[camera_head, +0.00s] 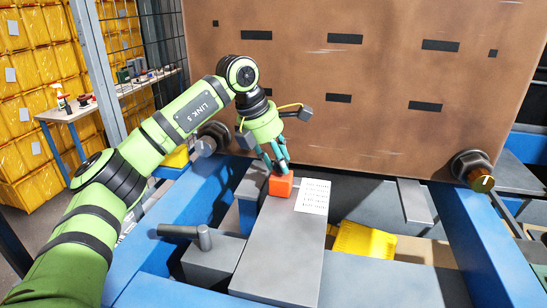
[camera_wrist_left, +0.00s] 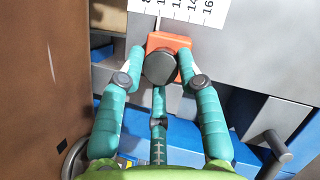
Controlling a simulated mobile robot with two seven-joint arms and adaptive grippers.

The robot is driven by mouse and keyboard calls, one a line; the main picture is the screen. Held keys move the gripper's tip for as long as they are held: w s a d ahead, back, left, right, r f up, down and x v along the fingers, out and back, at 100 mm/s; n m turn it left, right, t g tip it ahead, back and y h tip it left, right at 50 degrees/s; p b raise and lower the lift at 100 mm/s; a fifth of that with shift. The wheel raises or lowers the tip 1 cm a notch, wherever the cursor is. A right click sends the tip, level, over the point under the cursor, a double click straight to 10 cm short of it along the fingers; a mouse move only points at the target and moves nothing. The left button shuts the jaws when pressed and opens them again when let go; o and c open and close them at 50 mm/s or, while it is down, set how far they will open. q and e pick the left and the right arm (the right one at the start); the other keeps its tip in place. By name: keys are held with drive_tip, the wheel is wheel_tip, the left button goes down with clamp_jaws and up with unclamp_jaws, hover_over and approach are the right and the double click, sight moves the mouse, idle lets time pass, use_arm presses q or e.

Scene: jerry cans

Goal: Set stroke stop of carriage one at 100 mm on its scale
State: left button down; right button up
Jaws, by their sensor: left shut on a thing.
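The orange stroke stop (camera_head: 280,186) sits on a grey bar beside a white scale sheet (camera_head: 313,196). In the left wrist view the stop (camera_wrist_left: 170,40) has a dark grey knob (camera_wrist_left: 160,67) facing me and a thin pointer (camera_wrist_left: 158,22) at the scale (camera_wrist_left: 190,10). The scale's figures are partly cut off by the frame edge, so I cannot tell the exact reading. My left gripper (camera_head: 276,164) reaches down to the stop. Its teal fingers are shut on the stop around the knob. My right gripper is not in view.
A large brown slotted block (camera_head: 370,90) stands close behind the gripper. Blue beams (camera_head: 480,235) run along both sides. A grey lever (camera_head: 190,232) stands left of the bar, and a yellow object (camera_head: 363,240) lies to its right. Yellow crates and a side table are at far left.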

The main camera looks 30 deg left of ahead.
use_arm(q)
drive_tip(key=shift+d+r, duration=0.1)
drive_tip(key=shift+d, duration=0.05)
drive_tip(key=c, duration=0.9)
unclamp_jaws()
drive_tip(key=shift+d, duration=0.15)
drive_tip(key=shift+a+r, duration=0.2)
drive_tip(key=shift+r, duration=0.05)
drive_tip(key=v, duration=1.1)
drive_tip(key=shift+s+d+r, duration=0.1)
drive_tip(key=shift+s+r, duration=0.05)
drive_tip(key=shift+r, duration=0.05)
